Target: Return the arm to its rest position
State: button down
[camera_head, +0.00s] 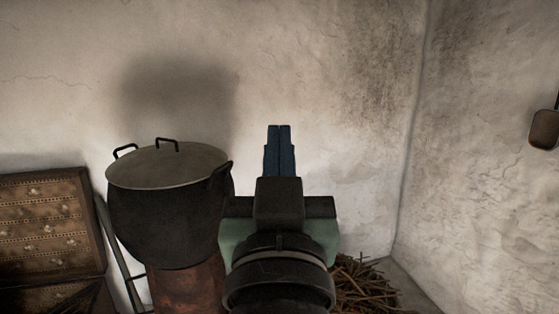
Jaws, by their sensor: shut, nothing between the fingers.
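My gripper (279,128) stands in the middle of the head view, with its two dark blue fingers pointing up. The fingers lie side by side and are shut, with nothing held between them. My arm comes up from the bottom edge of the picture below it. The gripper shows in front of the pale wall, to the right of a large dark pot, and I see no contact between its fingers and anything else.
The dark lidded pot (165,222) stands on a rusty brown support (188,290). A wooden chest or drawer unit (45,225) is at the left. Sticks or straw (362,288) lie in the right corner. A dark utensil (544,128) hangs at the far right.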

jog(key=s+r+t+p, duration=0.1)
jog(key=s+r+p, duration=0.2)
jog(key=r+p, duration=0.4)
jog(key=s+r+t+p, duration=0.2)
jog(key=r+p, duration=0.5)
jog(key=r, duration=0.9)
jog(key=s+r+t+p, duration=0.2)
jog(key=r+p, duration=0.5)
jog(key=r, duration=0.5)
jog(key=shift+s+r+p, duration=0.15)
jog(key=shift+s+p, duration=0.15)
jog(key=shift+s, duration=0.6)
